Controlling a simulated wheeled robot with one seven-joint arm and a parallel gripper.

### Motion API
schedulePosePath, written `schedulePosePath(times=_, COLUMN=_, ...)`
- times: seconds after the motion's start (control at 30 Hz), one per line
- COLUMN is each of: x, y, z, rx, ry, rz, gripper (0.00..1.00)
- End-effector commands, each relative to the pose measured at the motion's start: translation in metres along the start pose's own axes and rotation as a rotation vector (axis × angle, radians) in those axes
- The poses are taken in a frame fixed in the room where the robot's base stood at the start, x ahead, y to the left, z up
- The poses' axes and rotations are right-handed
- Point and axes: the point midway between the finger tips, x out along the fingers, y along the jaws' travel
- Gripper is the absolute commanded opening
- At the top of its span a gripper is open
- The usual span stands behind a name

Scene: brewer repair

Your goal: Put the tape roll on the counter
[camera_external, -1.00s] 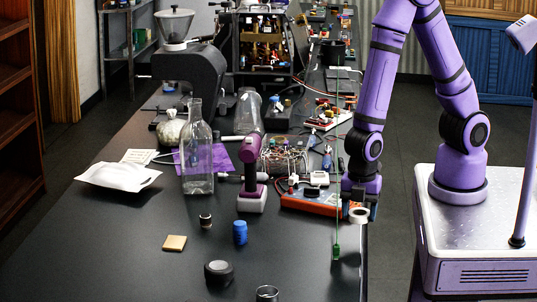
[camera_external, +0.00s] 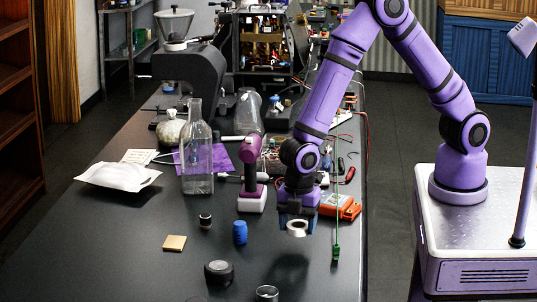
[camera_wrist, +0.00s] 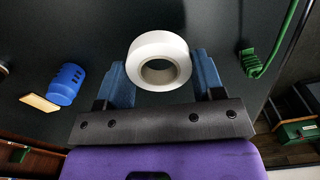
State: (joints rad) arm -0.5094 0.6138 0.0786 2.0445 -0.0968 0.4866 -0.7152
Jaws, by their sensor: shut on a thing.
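The tape roll (camera_external: 297,228) is a white ring. My gripper (camera_external: 297,222) is shut on it and holds it above the dark counter (camera_external: 130,245), with a shadow on the counter below. In the wrist view the tape roll (camera_wrist: 159,61) sits between the two blue fingers of my gripper (camera_wrist: 160,78), its hole facing the camera. The counter surface (camera_wrist: 60,30) shows around it.
A blue ribbed cylinder (camera_external: 240,232), a black round piece (camera_external: 219,272), a metal cup (camera_external: 267,293) and a tan square (camera_external: 174,243) stand left of my gripper. A green-ended cord (camera_external: 336,252) hangs at the right edge.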

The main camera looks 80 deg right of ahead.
Motion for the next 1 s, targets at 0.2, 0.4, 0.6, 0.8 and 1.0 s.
schedulePosePath(times=0.2, x=0.027, y=0.003, z=-0.002, rx=-0.001, ry=-0.003, rz=-0.004, gripper=0.38)
schedulePosePath(times=0.4, x=0.036, y=0.004, z=-0.002, rx=0.0, ry=0.0, rz=0.0, gripper=0.38)
schedulePosePath(times=0.6, x=0.037, y=0.004, z=-0.002, rx=0.0, ry=0.0, rz=-0.001, gripper=0.38)
schedulePosePath(times=0.8, x=0.038, y=0.004, z=-0.002, rx=0.0, ry=0.0, rz=0.0, gripper=0.87)
schedulePosePath(times=1.0, x=0.038, y=0.004, z=-0.002, rx=0.0, ry=0.0, rz=0.0, gripper=0.87)
